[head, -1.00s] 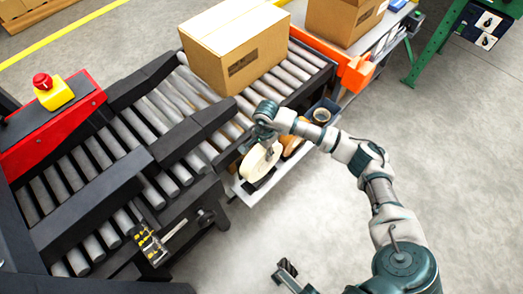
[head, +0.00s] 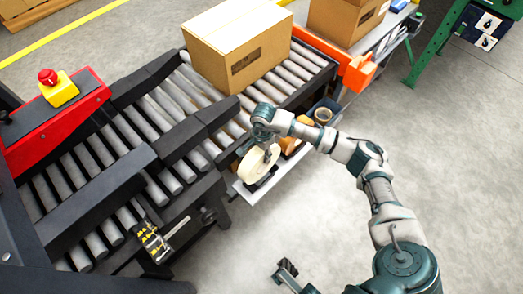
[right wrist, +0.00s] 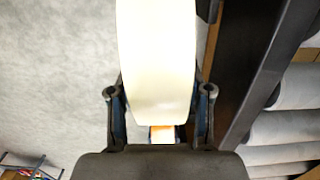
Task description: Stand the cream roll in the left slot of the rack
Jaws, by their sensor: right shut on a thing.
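The cream roll (head: 256,166) is upright on its edge at the white shelf (head: 247,195) beside the conveyor. My right gripper (head: 268,148) is shut on its upper part. In the right wrist view the cream roll (right wrist: 157,60) fills the space between the two fingers of my right gripper (right wrist: 158,110). A dark rack part (head: 262,184) shows under the roll; its slots are mostly hidden by the roll and gripper. I cannot tell whether the roll's bottom is seated in a slot.
A brown roll (head: 293,145) stands just right of the cream roll, with a dark bin (head: 325,108) behind it holding another roll. The roller conveyor (head: 170,150) runs along the left. A large carton (head: 237,45) sits on it. The floor at right is open.

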